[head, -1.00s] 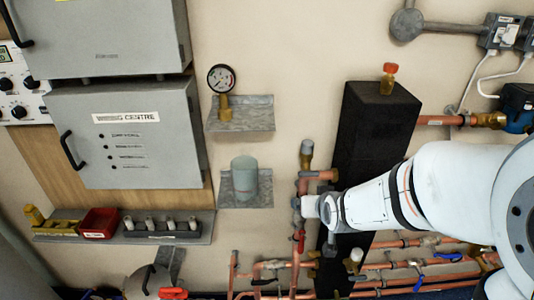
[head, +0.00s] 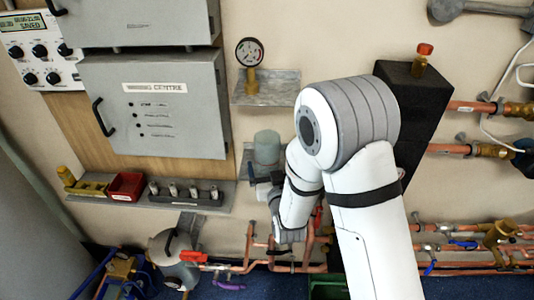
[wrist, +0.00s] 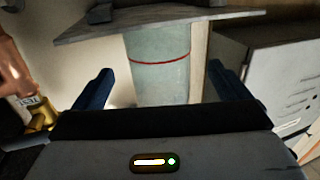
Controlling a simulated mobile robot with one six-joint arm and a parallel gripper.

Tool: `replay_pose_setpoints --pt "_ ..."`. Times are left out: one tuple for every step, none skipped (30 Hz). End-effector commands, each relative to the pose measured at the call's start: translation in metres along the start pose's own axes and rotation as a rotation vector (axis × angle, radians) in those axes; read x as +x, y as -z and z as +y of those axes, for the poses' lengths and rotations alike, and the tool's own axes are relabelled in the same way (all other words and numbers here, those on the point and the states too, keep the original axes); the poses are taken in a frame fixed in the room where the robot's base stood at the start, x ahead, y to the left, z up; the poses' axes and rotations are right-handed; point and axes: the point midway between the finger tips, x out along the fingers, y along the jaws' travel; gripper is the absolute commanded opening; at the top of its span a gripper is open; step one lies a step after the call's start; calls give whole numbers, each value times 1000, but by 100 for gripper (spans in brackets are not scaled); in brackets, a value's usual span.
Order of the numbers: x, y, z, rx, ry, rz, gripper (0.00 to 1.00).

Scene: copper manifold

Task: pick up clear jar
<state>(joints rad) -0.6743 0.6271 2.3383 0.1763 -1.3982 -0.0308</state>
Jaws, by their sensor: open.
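The clear jar (head: 266,148) is a pale, see-through blue-green cylinder on a small grey shelf (head: 246,162) on the wall. My arm partly covers its lower part and the shelf in the head view. In the wrist view the jar (wrist: 160,85) has a red line around it and meets the shelf (wrist: 82,30) at the top of the picture. My gripper (wrist: 160,76) is open there, one dark finger on each side of the jar. Nothing shows held, and I cannot tell whether a finger touches the jar.
A pressure gauge (head: 250,52) stands on the shelf above. The grey wiring centre box (head: 155,105) is left of the jar and shows at right in the wrist view. Copper pipes (head: 245,266) run below. A dark block (head: 425,100) stands to the right.

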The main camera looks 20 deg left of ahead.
Motion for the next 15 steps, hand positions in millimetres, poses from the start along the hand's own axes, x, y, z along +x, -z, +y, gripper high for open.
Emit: replay_pose_setpoints --pt "6 1 0 0 -1 0 96" --pt "9 1 0 0 -1 0 96" --pt "14 1 1 0 -1 0 96" --pt "19 0 1 0 -1 -1 96" --pt "24 0 1 0 -1 -1 96" --pt "30 -2 1 0 -1 -2 96" --pt "34 -2 1 0 -1 -1 96" --pt "38 -2 1 0 -1 0 96" --pt "43 -2 1 0 -1 0 96" --pt "46 -2 1 0 -1 0 96" --pt "48 -3 1 0 -1 -1 96" --pt "50 -3 1 0 -1 -1 96" --pt "51 -4 1 0 -1 -1 96" --pt "52 -4 1 0 -1 -1 96" --pt "52 -4 1 0 -1 -1 96"
